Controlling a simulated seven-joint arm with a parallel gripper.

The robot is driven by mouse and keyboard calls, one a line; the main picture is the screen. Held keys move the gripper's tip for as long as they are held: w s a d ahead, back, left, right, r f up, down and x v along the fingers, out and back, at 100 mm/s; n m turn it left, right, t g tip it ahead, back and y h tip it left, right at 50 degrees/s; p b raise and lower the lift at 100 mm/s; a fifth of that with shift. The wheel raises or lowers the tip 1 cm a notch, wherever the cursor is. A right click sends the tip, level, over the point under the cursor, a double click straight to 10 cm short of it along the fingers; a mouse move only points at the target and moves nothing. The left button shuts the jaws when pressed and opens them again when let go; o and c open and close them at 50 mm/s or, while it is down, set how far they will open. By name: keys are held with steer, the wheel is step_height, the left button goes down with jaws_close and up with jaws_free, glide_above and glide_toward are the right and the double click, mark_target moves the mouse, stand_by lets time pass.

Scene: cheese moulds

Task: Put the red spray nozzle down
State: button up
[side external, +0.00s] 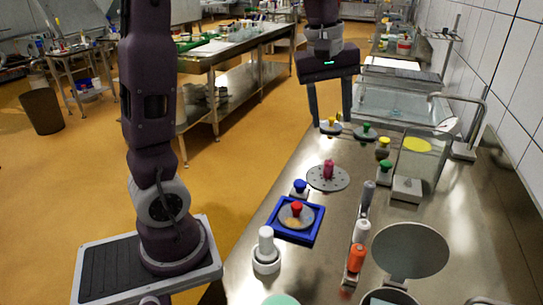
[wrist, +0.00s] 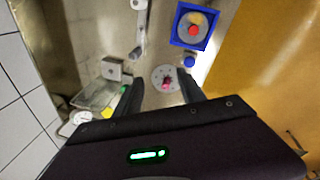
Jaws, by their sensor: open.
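A crimson-red piece (side external: 328,169), which looks like the spray nozzle, stands upright on a perforated grey disc (side external: 314,180) on the steel counter. In the wrist view the red piece (wrist: 166,82) and the disc (wrist: 157,71) lie between my fingers in the picture. My gripper (side external: 331,118) is open and empty, with its fingers pointing down. It is above the counter, behind the disc in the side view and apart from the red piece. Its fingertips also show in the wrist view (wrist: 160,88).
A blue tray (side external: 311,233) holding a red-knobbed disc (side external: 296,210) and a blue-knobbed piece (side external: 300,187) stand nearer the side camera. Bottles, including an orange one (side external: 356,258), stand to the right. Yellow- (side external: 331,123) and green-knobbed discs (side external: 365,130) lie behind. A tap (side external: 465,100) overhangs the right side.

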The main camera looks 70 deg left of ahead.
steer(key=s+d+f+m+t, duration=0.1)
steer(key=s+d+m, duration=0.3)
steer(key=s+m, duration=0.3)
steer(key=s+d+f+m+t, duration=0.1)
steer(key=s+d+m, duration=0.4)
steer(key=s, duration=0.8)
steer(key=shift+d+f+m+t, duration=0.15)
steer(key=shift+m+t, duration=0.45)
steer(key=shift+m, duration=0.3)
